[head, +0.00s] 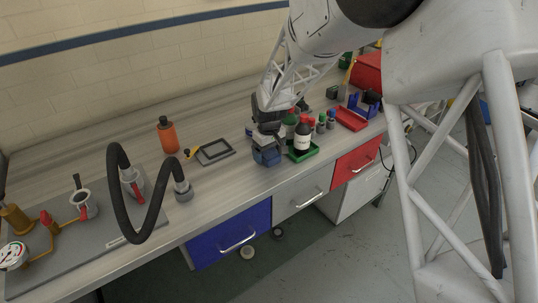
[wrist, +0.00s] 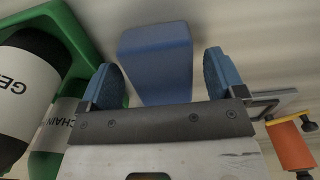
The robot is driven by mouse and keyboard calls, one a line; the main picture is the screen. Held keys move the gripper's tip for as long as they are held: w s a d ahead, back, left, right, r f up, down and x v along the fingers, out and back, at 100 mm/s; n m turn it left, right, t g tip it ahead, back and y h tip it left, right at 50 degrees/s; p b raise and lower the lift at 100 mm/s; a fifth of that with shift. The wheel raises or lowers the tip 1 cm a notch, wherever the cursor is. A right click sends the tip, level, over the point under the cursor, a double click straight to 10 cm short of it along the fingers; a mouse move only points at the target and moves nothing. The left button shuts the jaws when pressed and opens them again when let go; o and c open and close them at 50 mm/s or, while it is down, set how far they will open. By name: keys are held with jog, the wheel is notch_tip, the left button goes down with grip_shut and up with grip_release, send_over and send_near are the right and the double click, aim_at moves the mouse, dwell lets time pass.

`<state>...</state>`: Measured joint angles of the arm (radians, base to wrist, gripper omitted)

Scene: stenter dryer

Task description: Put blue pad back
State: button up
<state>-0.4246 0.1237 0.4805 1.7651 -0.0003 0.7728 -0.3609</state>
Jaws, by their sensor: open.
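The blue pad (wrist: 155,50) is a plain blue block in the wrist view, lying between and ahead of my two blue-faced fingers. Gaps show on both sides of it, so my gripper (wrist: 168,82) is open around its near end and not closed on it. In the head view my gripper (head: 266,143) reaches down to the worktop, with the blue pad (head: 267,157) low at its fingertips. The pad's underside is hidden, so I cannot tell exactly how it rests.
A green tray (head: 303,155) with dark bottles (head: 302,139) stands close on the right. A grey frame (head: 214,151) lies to the left, with an orange bottle (head: 167,135) beyond it. A black hose (head: 122,201) arches farther left. The worktop's front edge is near.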

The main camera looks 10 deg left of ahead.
aim_at(271, 153)
notch_tip(271, 153, up, 11)
dwell(0.5)
dwell(0.8)
jog(key=s+d+r+m+t, duration=0.1)
jog(key=s+d+r+m, duration=0.1)
jog(key=s+d+r, duration=0.55)
jog(key=s+d+r+m, duration=0.2)
jog(key=s+d+r, duration=0.2)
jog(key=s+d, duration=0.65)
jog(key=s+d+m, duration=0.2)
jog(key=s+d, duration=0.4)
jog(key=s, duration=0.4)
jog(key=s+d+m+t, duration=0.1)
jog(key=s+d+m, duration=0.2)
jog(key=s+d, duration=0.4)
jog(key=s, duration=0.3)
jog(key=shift+s+f+t, duration=0.15)
jog(key=shift+f+t, duration=0.1)
jog(key=shift+t, duration=0.05)
